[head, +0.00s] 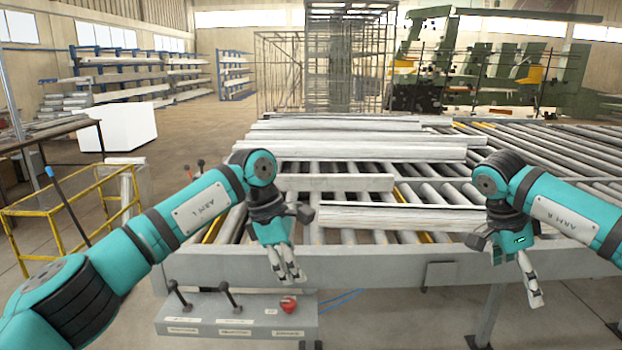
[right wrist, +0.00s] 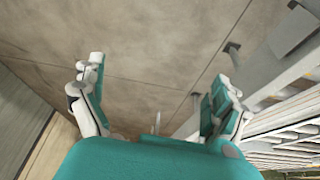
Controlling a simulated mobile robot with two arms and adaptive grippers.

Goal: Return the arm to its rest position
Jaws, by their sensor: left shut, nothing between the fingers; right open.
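My left gripper (head: 289,276) is shut and empty. In the head view it hangs in front of the bench's front rail, above the control box (head: 240,312). My right gripper (head: 534,298) is open and empty in front of the rail at the right. The right wrist view shows its fingers (right wrist: 158,92) spread apart, with bare floor beyond them. Both arms reach in from the sides, bent at the elbows, with the grippers pointing down.
The roller bench (head: 350,262) carries several long pale profiles (head: 400,218). The control box has two black levers and a red knob (head: 288,304). A yellow railing (head: 60,212) and a white block (head: 118,128) stand at the left. Floor shows below the rail.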

